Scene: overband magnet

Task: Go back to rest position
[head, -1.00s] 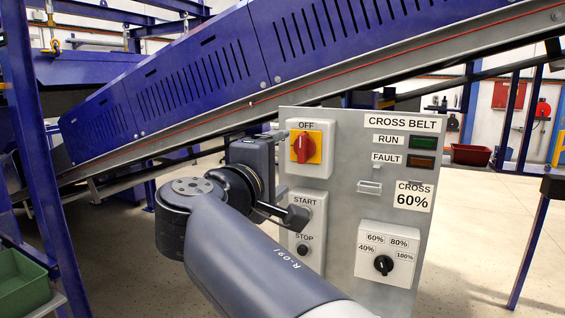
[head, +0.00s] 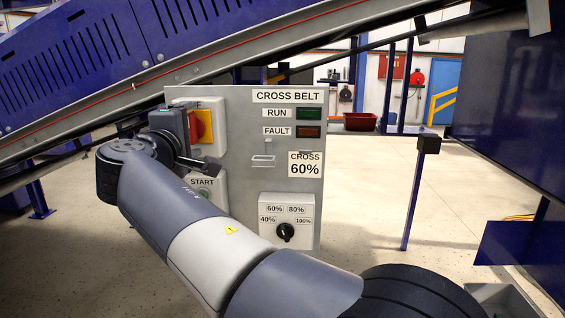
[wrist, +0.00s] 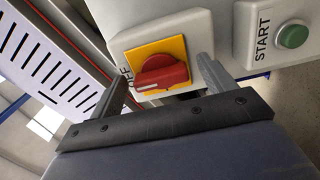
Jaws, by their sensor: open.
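My gripper (head: 190,146) is open and empty in front of the upper left of the grey control panel (head: 240,130). In the wrist view my two fingers (wrist: 165,70) stand apart, with the red rotary switch (wrist: 162,72) on its yellow plate showing between and beyond them. Its white mark is on the side of the OFF label. Whether the fingers touch the switch cannot be told. In the head view my gripper partly hides the red switch (head: 205,127). The green START button (wrist: 293,36) is right of my fingers. My arm stretches across the lower head view.
The panel also bears a black selector knob (head: 286,232), a RUN lamp (head: 309,113) and a FAULT lamp (head: 308,131), both dark. A blue conveyor (head: 110,60) slopes above. A blue post (head: 412,195) stands to the right, with open floor (head: 365,190) between.

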